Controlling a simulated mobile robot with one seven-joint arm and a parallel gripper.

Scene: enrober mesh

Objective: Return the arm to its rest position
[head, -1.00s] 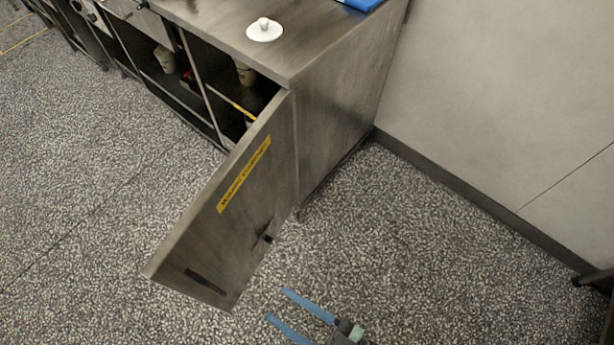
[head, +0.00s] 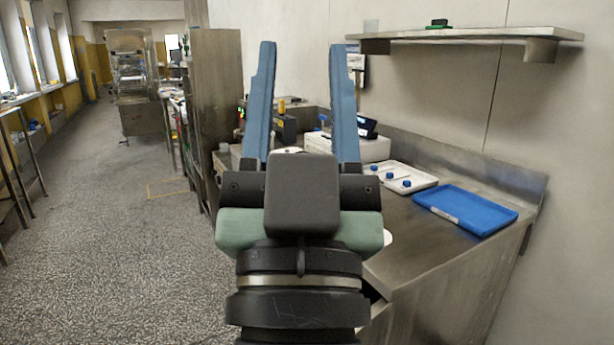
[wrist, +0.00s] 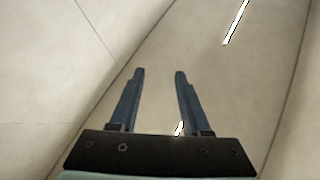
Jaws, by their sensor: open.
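My gripper (head: 303,105) is raised in the middle of the head view, its two blue fingers pointing up and spread apart with nothing between them. It also shows in the wrist view (wrist: 157,95), open and empty against a plain pale surface with a bright strip of light. My arm's wrist shows below the gripper in the head view and hides part of the steel counter (head: 445,255) behind it.
On the counter are a blue tray (head: 466,208) and a white tray (head: 412,178) with blue-capped items. A wall shelf (head: 470,34) is at upper right. A tall steel cabinet (head: 222,85) stands left of the gripper. The floor aisle (head: 110,220) at left is clear.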

